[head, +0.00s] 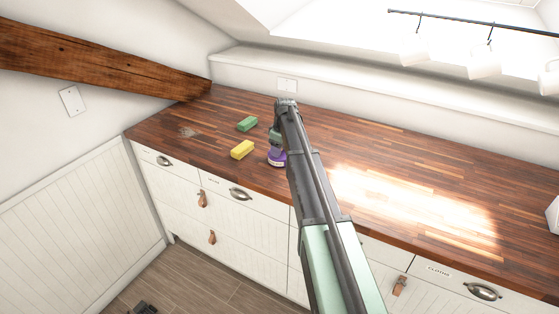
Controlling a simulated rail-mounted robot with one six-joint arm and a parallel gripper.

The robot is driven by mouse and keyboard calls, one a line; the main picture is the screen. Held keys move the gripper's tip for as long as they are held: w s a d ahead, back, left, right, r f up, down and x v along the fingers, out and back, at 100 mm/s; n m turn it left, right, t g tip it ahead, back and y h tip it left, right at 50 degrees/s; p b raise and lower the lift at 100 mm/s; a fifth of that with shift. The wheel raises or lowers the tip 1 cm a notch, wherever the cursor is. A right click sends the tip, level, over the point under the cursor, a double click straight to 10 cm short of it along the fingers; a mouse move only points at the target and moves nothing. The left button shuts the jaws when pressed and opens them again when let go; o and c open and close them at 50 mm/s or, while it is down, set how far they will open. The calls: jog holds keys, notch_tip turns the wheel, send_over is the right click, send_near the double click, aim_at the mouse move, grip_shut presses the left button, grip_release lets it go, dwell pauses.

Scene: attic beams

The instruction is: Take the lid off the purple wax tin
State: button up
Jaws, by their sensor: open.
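The purple wax tin (277,159) stands near the front edge of the wooden worktop, just left of my arm. My arm hides its right side, and its upper part is small and partly covered. I cannot make out where the lid meets the tin. My gripper (275,147) points down right over the tin, with its fingers at the tin's upper part. It is open; whether the fingers touch the lid is too small to tell.
A yellow block (242,149) lies left of the tin, and a green block (247,124) lies behind it. The wooden worktop (400,160) is clear to the right, with a bright sunlit patch. A sloping beam (100,65) comes down at the back left. White mugs (484,64) hang from a rail at upper right.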

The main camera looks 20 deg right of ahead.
grip_shut()
jog(key=shift+r, duration=0.1)
